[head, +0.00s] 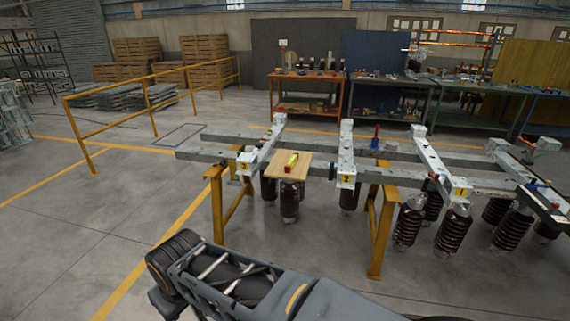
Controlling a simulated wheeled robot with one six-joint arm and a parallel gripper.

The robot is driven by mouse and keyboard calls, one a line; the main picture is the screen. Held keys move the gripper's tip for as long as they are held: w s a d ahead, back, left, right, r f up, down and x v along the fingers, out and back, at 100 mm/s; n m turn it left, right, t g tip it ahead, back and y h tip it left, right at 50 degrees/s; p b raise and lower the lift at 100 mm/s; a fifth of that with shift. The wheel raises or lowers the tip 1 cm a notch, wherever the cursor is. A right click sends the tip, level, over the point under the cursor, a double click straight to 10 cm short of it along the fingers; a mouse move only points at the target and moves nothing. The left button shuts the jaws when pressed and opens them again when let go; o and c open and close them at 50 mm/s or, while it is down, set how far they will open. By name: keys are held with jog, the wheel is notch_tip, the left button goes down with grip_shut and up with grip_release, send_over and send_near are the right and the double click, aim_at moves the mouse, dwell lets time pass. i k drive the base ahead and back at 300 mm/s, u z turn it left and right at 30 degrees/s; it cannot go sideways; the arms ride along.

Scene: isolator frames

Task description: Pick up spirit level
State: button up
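A small yellow-green spirit level (291,162) with a red end lies flat on a light wooden board (302,172). The board rests on the grey steel frame, between the beams marked 3 and 2. My arm's dark links cross the bottom of the head view, in front of and below the board, apart from it. My gripper is not seen in this view.
Grey beams (345,150) rest on yellow trestles (382,235), with brown ribbed insulators (453,230) hanging below. A yellow railing (150,97) stands at the left. Workbenches (308,90) line the back. The floor at the left front is clear.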

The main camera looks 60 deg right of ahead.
aim_at(287, 167)
jog(key=z, duration=0.1)
jog(key=i, duration=1.6)
jog(key=z, duration=0.85)
jog(key=i, duration=1.15)
jog(key=z, duration=1.35)
jog(key=i, duration=0.5)
jog(key=z, duration=0.3)
